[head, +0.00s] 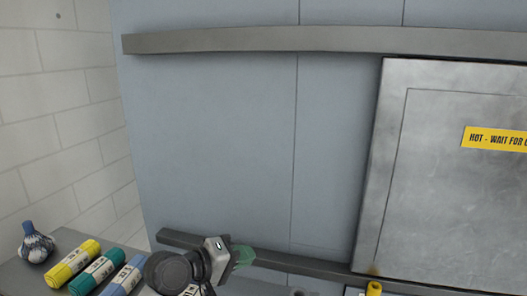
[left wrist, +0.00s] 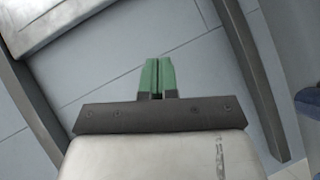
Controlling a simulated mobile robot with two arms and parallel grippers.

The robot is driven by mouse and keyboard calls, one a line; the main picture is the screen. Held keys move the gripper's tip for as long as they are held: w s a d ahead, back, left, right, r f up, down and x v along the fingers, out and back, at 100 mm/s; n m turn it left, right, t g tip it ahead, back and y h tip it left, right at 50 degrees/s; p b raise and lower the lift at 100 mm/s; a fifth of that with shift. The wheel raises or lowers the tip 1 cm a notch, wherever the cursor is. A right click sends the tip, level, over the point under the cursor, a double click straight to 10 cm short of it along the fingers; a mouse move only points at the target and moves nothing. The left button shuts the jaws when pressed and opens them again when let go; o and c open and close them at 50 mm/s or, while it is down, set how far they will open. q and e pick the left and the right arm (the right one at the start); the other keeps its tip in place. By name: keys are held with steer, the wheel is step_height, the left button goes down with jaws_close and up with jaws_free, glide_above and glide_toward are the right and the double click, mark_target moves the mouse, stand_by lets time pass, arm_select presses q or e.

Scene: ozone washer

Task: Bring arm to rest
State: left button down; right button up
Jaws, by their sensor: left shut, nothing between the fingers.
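My left gripper (head: 244,257) shows at the bottom centre of the head view, in front of the grey-blue panel and close to the lower dark rail. Its green fingers also show in the left wrist view (left wrist: 158,78), where they lie side by side, shut with nothing between them. My left arm comes in from the bottom edge of the head view. My right gripper is in neither view.
The metal door (head: 450,190) with a yellow hot-warning label (head: 497,139) stands at right. Dark rails cross the panel (head: 215,150) above and below. At lower left, yellow (head: 72,264), green (head: 97,272) and blue (head: 124,276) rolls and a blue-white bundle (head: 37,243) lie on a grey surface.

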arm_select(q)
steer(key=s+a+f+m+g+y, duration=0.1)
steer(key=s+a+f+y, duration=0.2)
steer(key=s+f, duration=0.4)
steer(key=s+a+f+m+g+y, duration=0.1)
steer(key=s+a+f+m+y, duration=0.2)
steer(key=s+f, duration=0.45)
steer(key=s+a+f+m+g+y, duration=0.1)
steer(key=s+a+f+g+y, duration=0.25)
steer(key=s, duration=0.55)
steer(key=s+a+f+m+y, duration=0.15)
steer(key=s+a+f, duration=0.25)
steer(key=s+a, duration=0.4)
step_height(320, 180, down, 26)
steer(key=d, duration=0.1)
steer(key=s+a+f+g+y+b, duration=0.1)
steer(key=s+a+f+g, duration=0.1)
steer(key=s+f, duration=1.5)
steer(key=shift+a, duration=0.45)
